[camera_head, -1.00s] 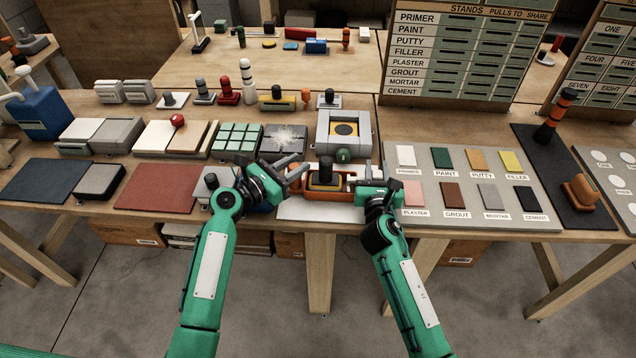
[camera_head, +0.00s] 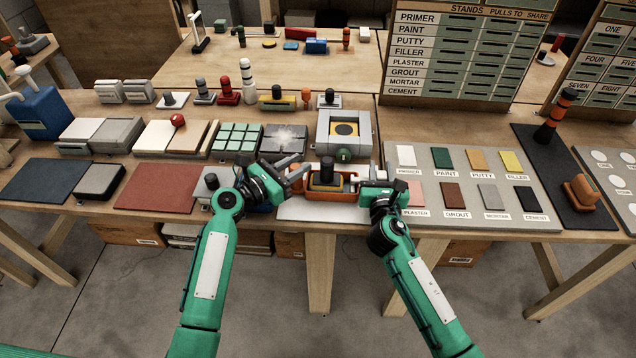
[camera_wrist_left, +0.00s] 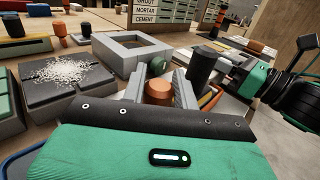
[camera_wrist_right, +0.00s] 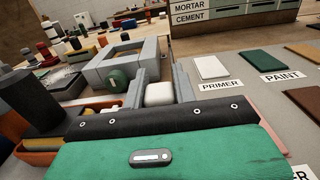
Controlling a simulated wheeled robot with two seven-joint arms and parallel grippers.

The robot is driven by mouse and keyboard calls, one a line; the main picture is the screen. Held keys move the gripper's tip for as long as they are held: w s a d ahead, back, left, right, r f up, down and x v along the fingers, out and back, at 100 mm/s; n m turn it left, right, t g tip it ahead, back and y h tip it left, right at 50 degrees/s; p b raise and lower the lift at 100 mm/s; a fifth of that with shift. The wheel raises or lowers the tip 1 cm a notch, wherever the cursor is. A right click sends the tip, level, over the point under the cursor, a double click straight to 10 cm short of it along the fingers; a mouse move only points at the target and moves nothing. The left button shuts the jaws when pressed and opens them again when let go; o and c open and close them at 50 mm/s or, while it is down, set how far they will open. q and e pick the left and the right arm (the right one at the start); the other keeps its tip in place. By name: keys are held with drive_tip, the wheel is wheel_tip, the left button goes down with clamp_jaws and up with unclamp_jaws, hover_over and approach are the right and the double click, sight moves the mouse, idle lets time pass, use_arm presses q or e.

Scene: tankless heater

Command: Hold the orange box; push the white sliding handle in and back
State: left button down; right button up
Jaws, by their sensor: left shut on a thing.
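The orange box (camera_head: 322,196) is a shallow open tray at the table's front edge, with a black upright knob (camera_head: 327,170) inside. My left gripper (camera_head: 297,173) is shut on the orange rounded end (camera_wrist_left: 158,90) of the box, at its left side. The white sliding handle (camera_head: 353,182) sticks out at the box's right side. In the right wrist view the white handle (camera_wrist_right: 159,94) shows between the fingertips of my right gripper (camera_wrist_right: 161,86). Its fingers stand apart; I cannot tell whether they touch the handle.
A grey square frame (camera_head: 362,117) with a green knob stands just behind the box. A grey board (camera_head: 465,160) with labelled colour tiles lies close on the right. Grey and dark blocks stand behind the left gripper. A light plate (camera_head: 300,211) lies below the box.

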drive_tip(key=o, duration=0.6)
drive_tip(key=shift+d, duration=0.15)
drive_tip(key=shift+c, duration=0.2)
drive_tip(key=s, duration=1.2)
